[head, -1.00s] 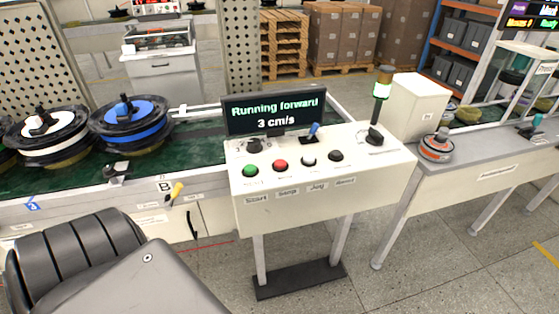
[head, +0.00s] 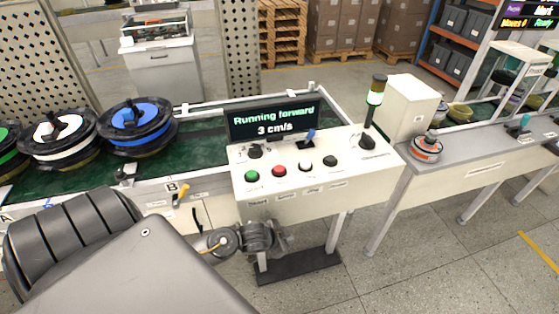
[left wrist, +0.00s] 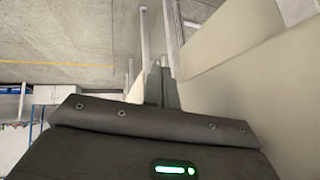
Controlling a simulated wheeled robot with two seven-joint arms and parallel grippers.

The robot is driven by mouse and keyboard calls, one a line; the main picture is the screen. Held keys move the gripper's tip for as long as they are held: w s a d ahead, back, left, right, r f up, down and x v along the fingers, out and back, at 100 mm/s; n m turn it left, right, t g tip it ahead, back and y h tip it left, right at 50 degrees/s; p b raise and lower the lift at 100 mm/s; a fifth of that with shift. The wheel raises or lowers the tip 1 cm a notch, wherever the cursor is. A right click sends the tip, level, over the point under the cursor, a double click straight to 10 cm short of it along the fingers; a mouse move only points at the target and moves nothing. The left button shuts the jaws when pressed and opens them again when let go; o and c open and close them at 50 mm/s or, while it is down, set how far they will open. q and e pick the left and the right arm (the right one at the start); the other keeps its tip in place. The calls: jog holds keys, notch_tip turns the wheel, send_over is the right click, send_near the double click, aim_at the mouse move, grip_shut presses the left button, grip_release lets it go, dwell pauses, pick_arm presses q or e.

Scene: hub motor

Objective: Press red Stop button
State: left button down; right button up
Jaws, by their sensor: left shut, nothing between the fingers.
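The control box (head: 300,205) stands on a pedestal in the middle of the head view. The red Stop button (head: 279,171) is on its sloped top, between the green button (head: 251,176) and the white button (head: 305,167). A black button (head: 330,160) is at the right of the row. The display (head: 272,122) reads "Running forward 3 cm/s". My left gripper (head: 280,238) is below the box's front edge, lower than the buttons and apart from them. In the left wrist view its fingers (left wrist: 160,85) are together and empty. My right gripper is not in view.
The green conveyor (head: 70,180) carries hub motors, including a blue one (head: 137,125) and a white one (head: 57,137). A grey bench (head: 480,150) with an orange-ringed part (head: 426,148) is at the right.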

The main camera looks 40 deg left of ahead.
pick_arm(q)
jog(key=w+r+m+t+p, duration=0.1)
jog(key=r, duration=0.6)
jog(key=w+d+r+m+t+h+p, duration=0.1)
jog(key=w+r+m, duration=0.1)
jog(key=r, duration=0.6)
jog(key=w+r+m+t+h+p, duration=0.1)
jog(key=r+m, duration=0.1)
jog(key=r, duration=0.6)
jog(key=shift+w+d, duration=0.15)
jog(key=shift+w, duration=0.25)
jog(key=w+a+r+m, duration=0.1)
jog(key=w+a+r+m+h, duration=0.1)
jog(key=r, duration=0.1)
jog(key=a+r+m+g, duration=0.1)
jog(key=a+r, duration=0.1)
jog(key=shift+w+h, duration=0.4)
jog(key=s+a+r+m+g, duration=0.1)
jog(key=a+r+g, duration=0.1)
jog(key=a+r, duration=0.3)
jog(key=a, duration=0.3)
jog(key=shift+r+y, duration=0.25)
jog(key=shift+y, duration=0.05)
jog(key=shift+f, duration=0.15)
